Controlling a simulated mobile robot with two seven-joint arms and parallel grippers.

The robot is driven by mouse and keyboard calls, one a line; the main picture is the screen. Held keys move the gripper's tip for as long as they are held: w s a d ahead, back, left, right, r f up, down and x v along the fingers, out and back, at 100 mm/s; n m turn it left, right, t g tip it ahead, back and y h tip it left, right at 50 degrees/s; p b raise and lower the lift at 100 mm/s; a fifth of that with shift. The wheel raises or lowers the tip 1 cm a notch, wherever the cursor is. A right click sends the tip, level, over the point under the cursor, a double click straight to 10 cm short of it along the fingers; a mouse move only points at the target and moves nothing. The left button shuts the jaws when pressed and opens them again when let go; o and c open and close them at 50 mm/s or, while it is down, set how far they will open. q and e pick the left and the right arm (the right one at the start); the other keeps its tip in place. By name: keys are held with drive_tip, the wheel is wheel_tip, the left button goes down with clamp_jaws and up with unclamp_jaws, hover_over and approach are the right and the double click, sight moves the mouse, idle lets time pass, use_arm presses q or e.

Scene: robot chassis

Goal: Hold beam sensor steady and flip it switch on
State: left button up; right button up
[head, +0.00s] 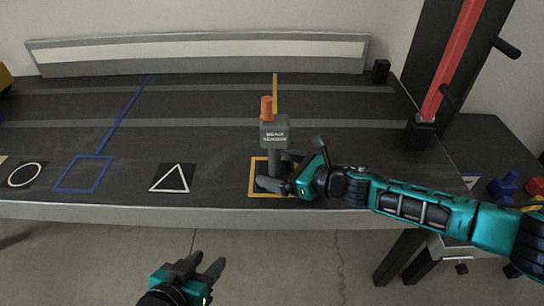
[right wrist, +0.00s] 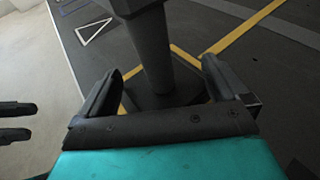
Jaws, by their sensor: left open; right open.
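The beam sensor (head: 274,133) stands upright on the dark table, a grey labelled box with an orange top on a grey post. Its base is in the yellow square outline (head: 252,181). My right gripper (head: 274,173) is open, with its fingers on either side of the post low down. In the right wrist view the post (right wrist: 152,50) and its dark base (right wrist: 165,97) lie between the open fingers. The switch cannot be made out. My left gripper (head: 204,268) is open and empty, in front of the table and below its edge.
A triangle mark (head: 171,178), a blue square (head: 84,174) and a circle mark (head: 25,174) lie along the table's front. A red-striped post (head: 452,62) stands at the right. Blue objects (head: 504,186) sit at far right. The table behind the sensor is mostly clear.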

drive_tip(key=shift+w+a+f, duration=0.1)
drive_tip(key=shift+w+a, duration=0.1)
drive_tip(key=shift+a, duration=0.05)
